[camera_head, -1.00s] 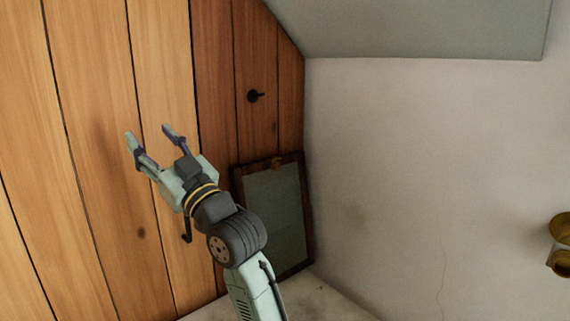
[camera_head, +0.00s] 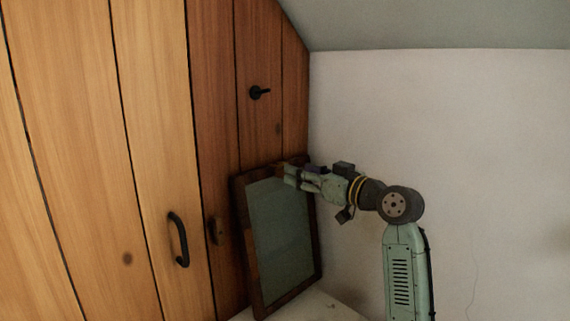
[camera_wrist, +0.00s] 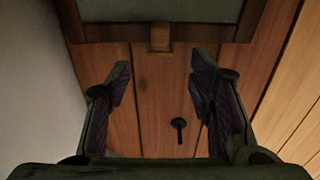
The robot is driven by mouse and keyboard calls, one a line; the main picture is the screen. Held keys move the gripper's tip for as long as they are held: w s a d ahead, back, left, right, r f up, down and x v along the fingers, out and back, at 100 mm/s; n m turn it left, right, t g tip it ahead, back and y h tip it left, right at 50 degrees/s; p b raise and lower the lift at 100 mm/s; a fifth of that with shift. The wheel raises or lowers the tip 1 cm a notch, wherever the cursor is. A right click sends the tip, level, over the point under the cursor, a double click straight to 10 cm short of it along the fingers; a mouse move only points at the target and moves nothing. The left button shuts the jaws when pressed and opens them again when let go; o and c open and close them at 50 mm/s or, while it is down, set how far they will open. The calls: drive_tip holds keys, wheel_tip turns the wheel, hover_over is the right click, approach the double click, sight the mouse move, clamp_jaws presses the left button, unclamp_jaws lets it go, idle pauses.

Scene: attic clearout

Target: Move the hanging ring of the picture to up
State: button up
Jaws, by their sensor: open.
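The picture (camera_head: 283,235) has a dark wooden frame around a grey-green panel. It leans upright against the wood-plank wall in the corner. Its hanging ring (camera_wrist: 159,38) is a small brown tab at the middle of the frame's top edge, as the wrist view shows. In the head view my gripper (camera_head: 284,171) is at the picture's top edge, coming from the right, and hides most of the ring. In the wrist view the open fingers (camera_wrist: 158,85) stand on either side of the ring's line, with the ring just beyond the tips and nothing between them.
A black peg (camera_head: 259,92) sticks out of the planks above the picture; it also shows in the wrist view (camera_wrist: 179,127). A bare pale wall (camera_head: 440,130) stands at right.

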drive_tip(key=p+x, duration=0.1)
drive_tip(key=x, duration=0.5)
drive_tip(key=shift+c, duration=0.3)
clamp_jaws()
drive_tip(key=shift+r+p, duration=0.1)
drive_tip(key=shift+p, duration=0.2)
